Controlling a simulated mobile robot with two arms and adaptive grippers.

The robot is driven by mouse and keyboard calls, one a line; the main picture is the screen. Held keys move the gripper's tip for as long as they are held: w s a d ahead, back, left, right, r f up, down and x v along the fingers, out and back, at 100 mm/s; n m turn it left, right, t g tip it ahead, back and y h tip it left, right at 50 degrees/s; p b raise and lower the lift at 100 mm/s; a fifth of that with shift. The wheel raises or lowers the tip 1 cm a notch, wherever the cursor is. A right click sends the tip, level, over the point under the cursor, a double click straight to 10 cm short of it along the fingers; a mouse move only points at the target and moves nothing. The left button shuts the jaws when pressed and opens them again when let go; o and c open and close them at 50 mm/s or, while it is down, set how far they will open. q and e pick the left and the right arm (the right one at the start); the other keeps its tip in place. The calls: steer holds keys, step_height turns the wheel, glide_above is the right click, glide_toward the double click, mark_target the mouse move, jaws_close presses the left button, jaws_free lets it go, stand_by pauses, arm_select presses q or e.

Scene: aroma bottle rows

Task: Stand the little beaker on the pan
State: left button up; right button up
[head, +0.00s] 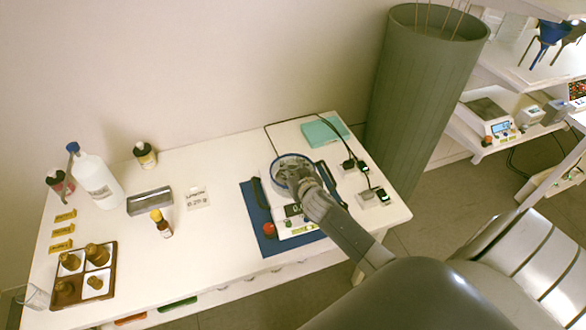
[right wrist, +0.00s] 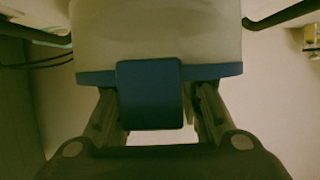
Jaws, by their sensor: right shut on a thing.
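A small clear glass beaker (head: 36,297) stands at the table's front left corner, beside the brown tray. The balance (head: 299,226) sits on a blue mat (head: 268,242) towards the right of the table. A round blue-rimmed clear cover (head: 277,163) is at the balance's pan; the pan is mostly hidden. My right gripper (head: 297,180) reaches over the balance. In the right wrist view its fingers are shut on the blue knob (right wrist: 149,95) of this cover. I cannot tell whether the cover rests on the balance. My left gripper is not in view.
The brown tray (head: 82,292) holds several brown bottles. A white bottle (head: 95,182), dark bottles, a metal box (head: 150,201) and a small amber bottle (head: 161,224) stand on the left half. A teal pad (head: 324,132) and small devices lie right of the balance. The table's front middle is clear.

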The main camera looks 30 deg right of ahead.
steer(key=shift+f, duration=0.15)
steer(key=o, duration=0.9)
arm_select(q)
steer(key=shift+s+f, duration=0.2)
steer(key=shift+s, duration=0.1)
arm_select(e)
steer(key=shift+o, duration=0.2)
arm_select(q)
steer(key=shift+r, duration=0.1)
arm_select(e)
steer(key=shift+r, duration=0.3)
arm_select(q)
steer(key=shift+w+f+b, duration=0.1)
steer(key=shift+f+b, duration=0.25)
steer(key=shift+b, duration=0.1)
arm_select(e)
steer(key=v, duration=1.2)
